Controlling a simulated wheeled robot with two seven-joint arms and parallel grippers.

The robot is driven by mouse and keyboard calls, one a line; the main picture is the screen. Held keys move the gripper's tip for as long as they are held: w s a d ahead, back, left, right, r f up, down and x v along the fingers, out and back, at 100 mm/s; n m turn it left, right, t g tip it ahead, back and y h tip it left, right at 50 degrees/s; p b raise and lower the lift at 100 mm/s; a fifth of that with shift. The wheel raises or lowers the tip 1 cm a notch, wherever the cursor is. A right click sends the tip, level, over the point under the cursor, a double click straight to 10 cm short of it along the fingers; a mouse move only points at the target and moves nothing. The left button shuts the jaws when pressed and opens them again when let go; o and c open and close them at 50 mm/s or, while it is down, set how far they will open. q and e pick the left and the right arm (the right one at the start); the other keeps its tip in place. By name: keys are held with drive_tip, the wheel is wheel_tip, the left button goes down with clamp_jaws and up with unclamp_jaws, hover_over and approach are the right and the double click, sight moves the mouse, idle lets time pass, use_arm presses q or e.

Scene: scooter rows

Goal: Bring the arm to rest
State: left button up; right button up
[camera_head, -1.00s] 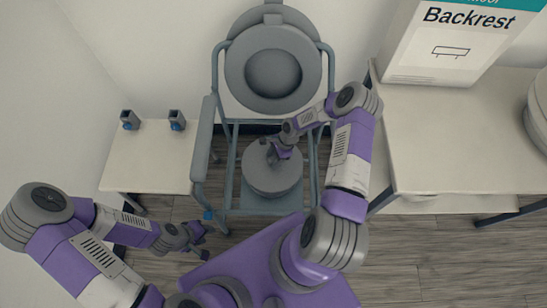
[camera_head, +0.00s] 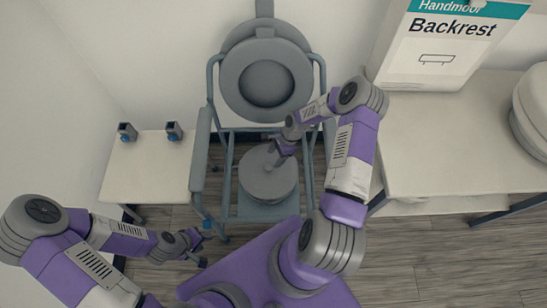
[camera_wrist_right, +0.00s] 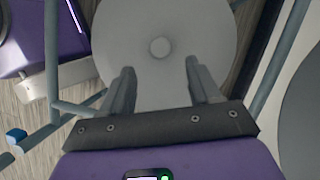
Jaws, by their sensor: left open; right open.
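My right gripper (camera_head: 276,158) is open over a round grey bucket (camera_head: 262,187) that stands within the commode chair frame (camera_head: 225,165). In the right wrist view its two fingers (camera_wrist_right: 160,78) are spread apart with nothing between them. The bucket's round top (camera_wrist_right: 205,35) with a small central knob (camera_wrist_right: 160,47) lies beyond them. I cannot tell how wide the gap to it is. My left gripper (camera_head: 200,250) is open and empty, low over the floor to the left of the chair.
A white table (camera_head: 150,170) at left holds two small grey-blue fittings (camera_head: 127,132) (camera_head: 174,131). A white table (camera_head: 450,150) at right holds a Backrest box (camera_head: 440,50) and a rounded grey item (camera_head: 535,105). The chair's armrest (camera_head: 200,150) stands between my grippers.

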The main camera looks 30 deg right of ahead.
idle(0.5)
drive_tip(key=s+a+r+n+p, duration=0.2)
drive_tip(key=a+n, duration=0.2)
drive_tip(key=a, duration=0.2)
drive_tip(key=s+a+r+n+p, duration=0.1)
drive_tip(key=s+a+r+n, duration=0.15)
drive_tip(key=a, duration=0.45)
drive_tip(key=s+a+r+n+p, duration=0.1)
drive_tip(key=s+a+r+n, duration=0.1)
drive_tip(key=s+n, duration=0.3)
drive_tip(key=s+a+r+n+p, duration=0.2)
drive_tip(key=s+a+r+n, duration=0.1)
drive_tip(key=s+a+n, duration=0.1)
drive_tip(key=shift+s+a+n, duration=0.2)
drive_tip(key=shift+s+n, duration=0.65)
